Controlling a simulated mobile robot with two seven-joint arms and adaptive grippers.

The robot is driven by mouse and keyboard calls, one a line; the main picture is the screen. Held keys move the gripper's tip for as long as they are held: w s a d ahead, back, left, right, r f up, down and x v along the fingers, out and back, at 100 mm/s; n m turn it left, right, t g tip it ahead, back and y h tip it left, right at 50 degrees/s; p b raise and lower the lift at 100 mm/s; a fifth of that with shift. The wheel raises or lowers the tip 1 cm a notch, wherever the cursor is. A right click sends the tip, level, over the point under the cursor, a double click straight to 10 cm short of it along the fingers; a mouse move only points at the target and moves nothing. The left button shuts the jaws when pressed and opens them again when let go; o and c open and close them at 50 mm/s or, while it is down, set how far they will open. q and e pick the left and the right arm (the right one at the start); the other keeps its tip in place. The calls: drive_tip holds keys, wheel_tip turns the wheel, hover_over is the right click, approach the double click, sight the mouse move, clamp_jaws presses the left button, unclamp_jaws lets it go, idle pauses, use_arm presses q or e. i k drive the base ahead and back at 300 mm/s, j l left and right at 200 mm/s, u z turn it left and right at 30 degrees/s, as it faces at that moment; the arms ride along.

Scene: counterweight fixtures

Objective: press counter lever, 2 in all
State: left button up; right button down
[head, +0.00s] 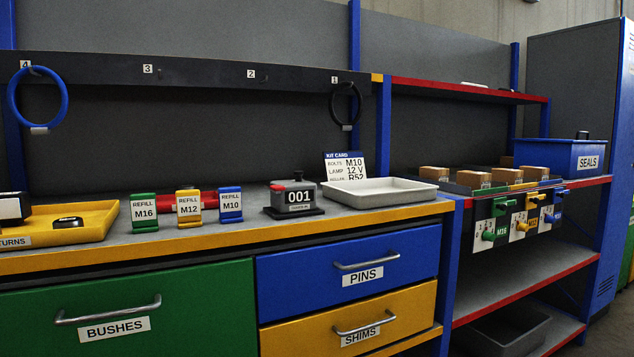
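The counter (294,198) is a small dark grey box on a black base, standing on the workbench top right of the refill stands. Its display reads 001. A small dark piece sticks up from its top and a red part shows at its upper left; I cannot tell which is the lever. Neither of my grippers is in the head view, and nothing touches the counter.
A white tray (380,191) stands close to the counter's right, with a kit card (344,167) behind. Refill stands M16 (144,213), M12 (189,208) and M10 (231,205) stand to its left. A yellow returns tray (70,224) is far left. Rings hang from the rail above.

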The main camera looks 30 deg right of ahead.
sight(277, 189)
drive_tip(key=i+l+z, duration=0.25)
drive_tip(key=z, duration=0.15)
drive_tip(key=i+l+z, duration=0.15)
drive_tip(key=i+z, duration=0.2)
drive_tip(key=k, duration=0.05)
